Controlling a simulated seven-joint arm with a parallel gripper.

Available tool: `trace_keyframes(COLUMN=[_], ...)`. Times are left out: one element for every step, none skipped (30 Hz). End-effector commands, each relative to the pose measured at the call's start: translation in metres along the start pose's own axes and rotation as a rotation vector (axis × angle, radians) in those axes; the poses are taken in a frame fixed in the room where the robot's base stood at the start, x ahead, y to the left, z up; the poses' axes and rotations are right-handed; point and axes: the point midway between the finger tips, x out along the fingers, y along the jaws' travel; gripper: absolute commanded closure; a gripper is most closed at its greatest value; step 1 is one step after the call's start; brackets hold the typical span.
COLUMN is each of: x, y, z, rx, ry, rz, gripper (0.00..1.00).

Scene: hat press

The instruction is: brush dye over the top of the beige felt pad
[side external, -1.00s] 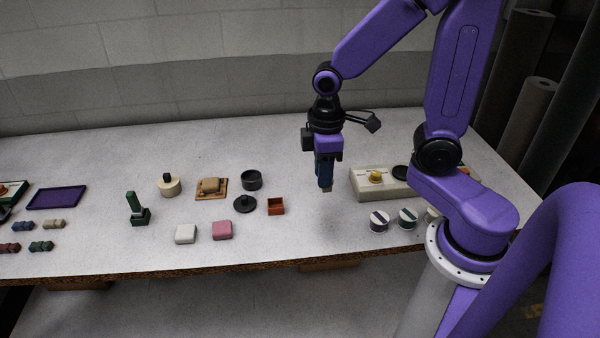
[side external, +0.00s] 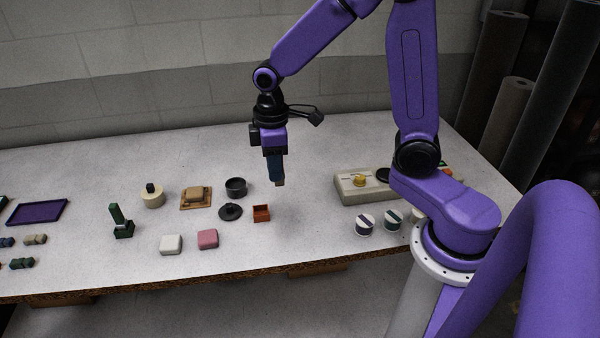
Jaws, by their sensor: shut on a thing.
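My gripper (side external: 273,151) points down above the middle of the table, shut on a blue-handled brush (side external: 276,168). The brush hangs upright with its tan tip lowest, a little right of and above a small orange-red open box (side external: 261,215) in the picture. The tip looks clear of the table and the box. A pale, off-white rounded pad (side external: 171,244), which looks like the beige felt pad, lies near the front edge, left of a pink pad (side external: 207,239). Nothing covers its top. I cannot tell whether the box holds dye.
A black lidded disc (side external: 230,211), a dark round pot (side external: 236,187) and a tan block on a wooden board (side external: 196,197) stand left of the brush. A green stamp-like stand (side external: 121,225) is farther left. A beige control box (side external: 351,188) stands right.

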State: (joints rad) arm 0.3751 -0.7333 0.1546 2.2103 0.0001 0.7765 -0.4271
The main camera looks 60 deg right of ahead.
Motion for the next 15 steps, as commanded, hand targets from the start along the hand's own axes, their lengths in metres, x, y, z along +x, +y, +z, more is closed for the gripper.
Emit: trace_keyframes(x=[0.002,0.003,0.004,0.005,0.007,0.009,0.010,0.012,0.015,0.018,0.020,0.023,0.025,0.028,0.031], y=[0.012,0.018,0.026,0.033,0.039,0.048,0.055,0.062,0.071,0.078,0.085,0.093,0.100,0.106,0.113], z=[-0.013,-0.020,-0.028,-0.035,-0.040,-0.048,-0.054,-0.059,-0.066,-0.070,-0.075,-0.081,-0.085,-0.088,-0.092], rx=[0.004,0.002,0.003,0.003,0.003,0.003,0.003,0.003,0.004,0.003,0.002,0.003,0.002,0.002,0.002], ry=[-0.001,-0.002,-0.002,-0.002,-0.002,-0.002,-0.002,-0.002,-0.002,-0.003,-0.003,-0.002,-0.002,-0.002,-0.002], rz=[-0.001,-0.001,-0.001,-0.001,-0.001,-0.001,-0.001,-0.001,-0.001,-0.002,-0.002,-0.001,-0.001,-0.001,-0.001], gripper=[1.00,1.00,1.00,1.00,1.00,1.00,1.00,1.00,1.00,1.00,1.00,1.00,1.00,1.00,1.00])
